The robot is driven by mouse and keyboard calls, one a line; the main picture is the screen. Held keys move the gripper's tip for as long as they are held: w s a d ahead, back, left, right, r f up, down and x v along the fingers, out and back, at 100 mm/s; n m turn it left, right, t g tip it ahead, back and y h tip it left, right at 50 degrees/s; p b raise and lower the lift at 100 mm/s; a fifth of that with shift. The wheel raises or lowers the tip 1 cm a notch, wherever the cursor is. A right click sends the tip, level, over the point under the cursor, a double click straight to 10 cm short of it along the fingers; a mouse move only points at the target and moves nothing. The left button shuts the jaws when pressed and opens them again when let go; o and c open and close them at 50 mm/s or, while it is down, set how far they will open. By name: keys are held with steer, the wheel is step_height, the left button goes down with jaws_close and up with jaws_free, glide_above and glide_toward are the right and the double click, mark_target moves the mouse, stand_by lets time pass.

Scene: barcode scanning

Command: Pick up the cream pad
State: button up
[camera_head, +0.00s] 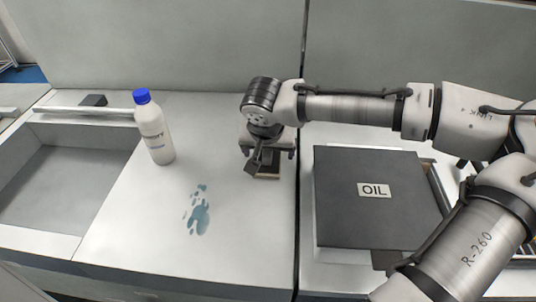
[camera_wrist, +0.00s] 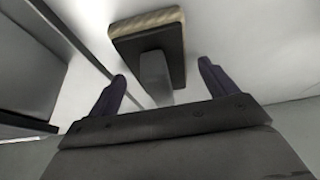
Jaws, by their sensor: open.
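The cream pad (camera_head: 268,178) lies on the white counter in the head view, under my gripper (camera_head: 270,154) and mostly hidden by it. In the wrist view the cream pad (camera_wrist: 142,20) is at the top, with a dark backing and a grey grip block standing out from it. My gripper (camera_wrist: 161,72) is open, with its two dark fingertips spread to either side of the grey block. No finger visibly touches the block, and the gap in depth is hard to judge.
A white bottle with a blue cap (camera_head: 153,128) stands left of my gripper. A blue spill (camera_head: 198,212) marks the counter in front. A sink (camera_head: 62,185) is at far left. A dark box cover labelled OIL (camera_head: 340,215) is at right, beyond a narrow counter seam.

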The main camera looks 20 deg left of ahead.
steer(key=c, duration=1.1)
step_height(320, 180, up, 20)
steer(key=shift+b, duration=0.5)
steer(key=o, duration=0.4)
steer(key=c, duration=0.3)
